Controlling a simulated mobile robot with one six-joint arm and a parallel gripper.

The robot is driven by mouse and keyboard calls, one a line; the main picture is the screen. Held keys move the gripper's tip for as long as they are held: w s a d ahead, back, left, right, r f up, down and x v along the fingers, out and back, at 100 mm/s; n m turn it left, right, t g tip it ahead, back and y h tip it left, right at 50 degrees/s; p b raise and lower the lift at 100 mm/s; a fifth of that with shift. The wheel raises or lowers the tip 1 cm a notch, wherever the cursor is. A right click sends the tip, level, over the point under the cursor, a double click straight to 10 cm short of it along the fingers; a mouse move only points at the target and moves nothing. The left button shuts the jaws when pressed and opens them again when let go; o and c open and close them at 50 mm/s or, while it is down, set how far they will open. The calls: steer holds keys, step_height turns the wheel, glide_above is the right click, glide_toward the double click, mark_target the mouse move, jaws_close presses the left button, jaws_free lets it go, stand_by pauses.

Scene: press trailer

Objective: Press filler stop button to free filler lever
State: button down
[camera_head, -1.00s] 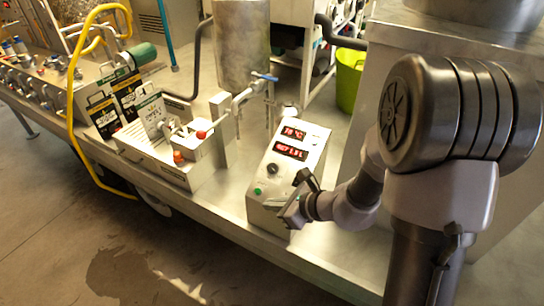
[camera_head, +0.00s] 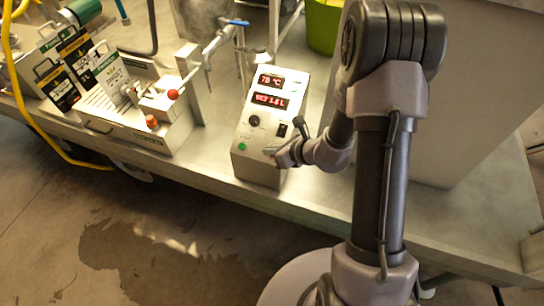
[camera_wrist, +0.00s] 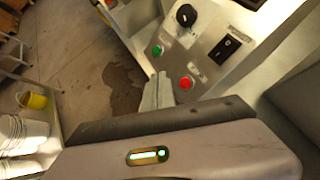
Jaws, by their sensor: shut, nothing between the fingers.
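The control box (camera_head: 248,140) has two red displays, a black knob, a switch and a green button (camera_head: 242,147). In the wrist view, a red button (camera_wrist: 187,83) sits on its panel across from the green button (camera_wrist: 157,50). In the head view my gripper hides the red button. My gripper (camera_head: 279,156) is at the box's lower right; its shut, empty fingers (camera_wrist: 158,84) appear just beside the red button. I cannot tell whether they touch the panel. A lever with a red ball knob (camera_head: 173,94) stands on the metal filling unit left of the box.
Labelled bags (camera_head: 77,50) stand on the left. A blue-handled valve (camera_head: 236,22) is on a pipe behind the box. A large metal block (camera_head: 420,130) stands behind my arm. The trailer bed's front edge (camera_head: 215,196) runs below the box.

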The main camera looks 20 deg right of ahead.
steer(key=shift+w+d+f+b, duration=0.2)
steer(key=shift+w+f+b, duration=0.15)
steer(key=shift+f, duration=0.35)
steer(key=shift+w+d+f+b, duration=0.25)
steer(key=shift+w+f+b, duration=0.1)
steer(key=shift+f, duration=0.3)
steer(key=shift+w+d+f+b, duration=0.25)
steer(key=shift+f+b, duration=0.1)
steer(key=shift+f, duration=0.35)
stand_by(0.4)
steer(key=shift+w+f+b, duration=0.15)
steer(key=shift+f+b, duration=0.2)
steer(key=shift+b, duration=0.05)
steer(key=shift+w+d+f+b, duration=0.1)
steer(key=shift+d+f+b, duration=0.05)
steer(key=shift+f+b, duration=0.2)
stand_by(0.5)
steer(key=shift+r, duration=0.1)
steer(key=shift+s+a+r+p, duration=0.25)
steer(key=shift+s+r+p, duration=0.1)
steer(key=shift+r, duration=0.25)
steer(key=r, duration=0.1)
steer(key=s+a+r+p, duration=0.1)
steer(key=r, duration=0.1)
steer(key=r+p, duration=0.1)
steer(key=shift+s+a+r, duration=0.15)
steer(key=shift+s+r, duration=0.1)
steer(key=shift+s, duration=0.15)
